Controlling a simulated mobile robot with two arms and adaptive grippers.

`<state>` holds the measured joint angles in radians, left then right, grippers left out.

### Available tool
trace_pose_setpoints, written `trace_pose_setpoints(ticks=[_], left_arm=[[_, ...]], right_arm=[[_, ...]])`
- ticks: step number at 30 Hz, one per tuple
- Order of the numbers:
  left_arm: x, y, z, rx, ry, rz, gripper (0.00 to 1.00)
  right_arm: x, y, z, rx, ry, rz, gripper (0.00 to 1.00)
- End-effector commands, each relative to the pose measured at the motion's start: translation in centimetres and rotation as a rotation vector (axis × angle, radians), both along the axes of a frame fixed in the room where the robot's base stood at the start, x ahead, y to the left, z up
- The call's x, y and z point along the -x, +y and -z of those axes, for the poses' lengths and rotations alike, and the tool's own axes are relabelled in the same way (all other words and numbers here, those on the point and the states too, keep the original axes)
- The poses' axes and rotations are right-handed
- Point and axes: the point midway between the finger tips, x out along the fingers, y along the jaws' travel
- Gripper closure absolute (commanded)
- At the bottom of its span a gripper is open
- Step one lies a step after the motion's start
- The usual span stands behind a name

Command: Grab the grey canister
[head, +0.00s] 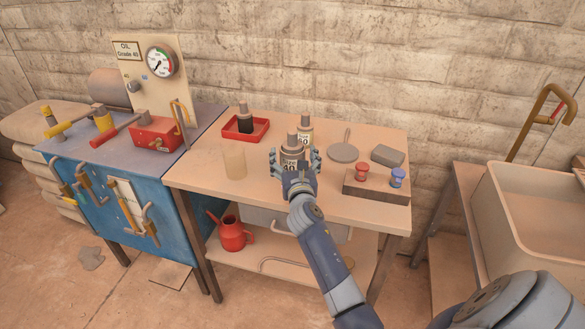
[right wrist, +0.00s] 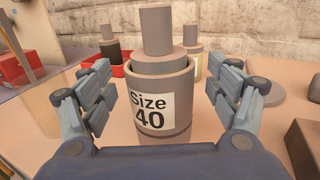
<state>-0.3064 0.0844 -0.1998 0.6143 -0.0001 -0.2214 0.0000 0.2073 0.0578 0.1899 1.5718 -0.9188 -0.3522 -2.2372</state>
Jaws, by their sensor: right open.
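The grey canister (head: 291,155) with a label reading "Size 40" stands upright on the table (head: 215,182). In the right wrist view the canister (right wrist: 160,85) stands between the spread fingers of my right gripper (right wrist: 160,98). A gap shows on both sides of it, so the fingers do not touch it. In the head view my right gripper (head: 295,168) is open around the canister's front, and its hand hides the canister's lower part. My left gripper does not show.
A second labelled canister (head: 305,134) stands just behind. A red tray (head: 245,128) with a dark bottle (head: 244,112) lies at the back left. A clear beaker (head: 235,162) is left of the hand. A block with red and blue knobs (head: 376,186) is to the right.

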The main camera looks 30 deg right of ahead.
Motion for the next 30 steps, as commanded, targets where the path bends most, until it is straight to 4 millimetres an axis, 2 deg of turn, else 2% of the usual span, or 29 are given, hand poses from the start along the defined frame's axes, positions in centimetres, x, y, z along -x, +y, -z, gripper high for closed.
trace_pose_setpoints(ticks=[6, 14, 15, 25, 30], left_arm=[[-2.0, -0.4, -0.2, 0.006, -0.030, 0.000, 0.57], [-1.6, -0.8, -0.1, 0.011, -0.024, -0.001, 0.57], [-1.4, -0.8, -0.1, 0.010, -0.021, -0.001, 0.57], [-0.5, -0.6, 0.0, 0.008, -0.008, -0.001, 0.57], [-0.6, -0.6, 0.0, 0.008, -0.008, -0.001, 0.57]], right_arm=[[-2.1, -1.0, 0.0, -0.002, 0.000, -0.001, 0.18], [-2.4, -1.2, 0.0, -0.001, 0.000, -0.001, 0.18], [-2.4, -1.2, 0.0, -0.001, 0.000, -0.001, 0.20], [-2.4, -1.2, 0.0, -0.001, 0.000, -0.001, 0.95], [-2.4, -1.2, -0.2, 0.000, -0.003, -0.002, 0.95]])
